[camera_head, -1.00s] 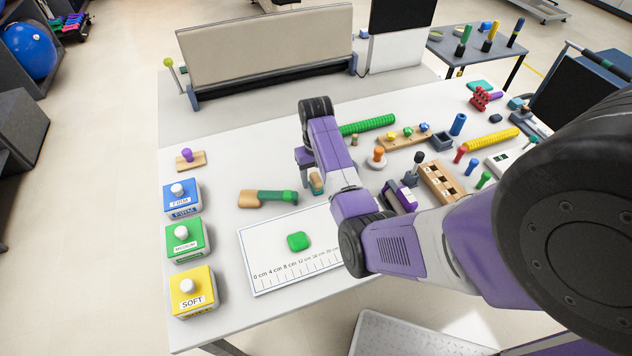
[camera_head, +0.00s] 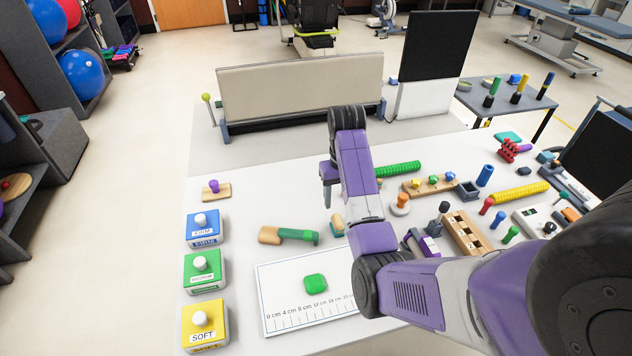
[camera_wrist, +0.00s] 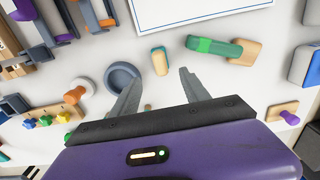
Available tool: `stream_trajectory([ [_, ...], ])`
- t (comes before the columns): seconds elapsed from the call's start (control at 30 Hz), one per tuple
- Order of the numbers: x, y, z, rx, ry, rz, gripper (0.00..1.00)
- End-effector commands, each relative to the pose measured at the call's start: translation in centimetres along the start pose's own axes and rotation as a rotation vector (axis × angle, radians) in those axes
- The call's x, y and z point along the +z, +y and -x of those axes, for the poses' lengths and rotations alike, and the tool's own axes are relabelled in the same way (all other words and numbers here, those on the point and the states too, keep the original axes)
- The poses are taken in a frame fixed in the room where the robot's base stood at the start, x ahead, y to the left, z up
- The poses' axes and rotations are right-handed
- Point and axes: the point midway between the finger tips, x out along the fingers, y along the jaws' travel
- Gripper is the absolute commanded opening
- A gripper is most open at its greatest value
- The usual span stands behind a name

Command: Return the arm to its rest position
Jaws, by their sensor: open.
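My arm, purple and grey, reaches over the white table (camera_head: 236,312) from the right in the head view. My gripper (camera_head: 327,198) points down above the table, with nothing between its fingers. In the wrist view my gripper (camera_wrist: 160,92) has its two grey fingers spread apart. A small wooden block with a green end (camera_head: 337,223) stands on the table below the gripper. It also shows in the wrist view (camera_wrist: 160,62), beyond the fingers and apart from them. A green tool with a wooden end (camera_head: 288,235) lies to its left.
Blue, green and yellow boxes with white knobs (camera_head: 203,265) line the left edge. A ruler board (camera_head: 285,318) with a green pad (camera_head: 315,284) lies in front. A grey cup (camera_wrist: 122,76), a ridged green roller (camera_head: 398,169) and several pegs crowd the right. A padded panel (camera_head: 300,88) stands behind.

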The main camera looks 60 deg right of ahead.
Motion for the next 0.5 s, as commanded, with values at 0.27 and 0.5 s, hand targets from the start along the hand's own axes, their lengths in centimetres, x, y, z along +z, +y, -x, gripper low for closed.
stream_trajectory([
  [0.27, -0.1, 0.0, 0.0, 0.0, 0.002, -0.001, 0.54],
  [0.5, -5.3, 0.5, 1.4, 0.016, 0.231, -0.015, 0.54],
])
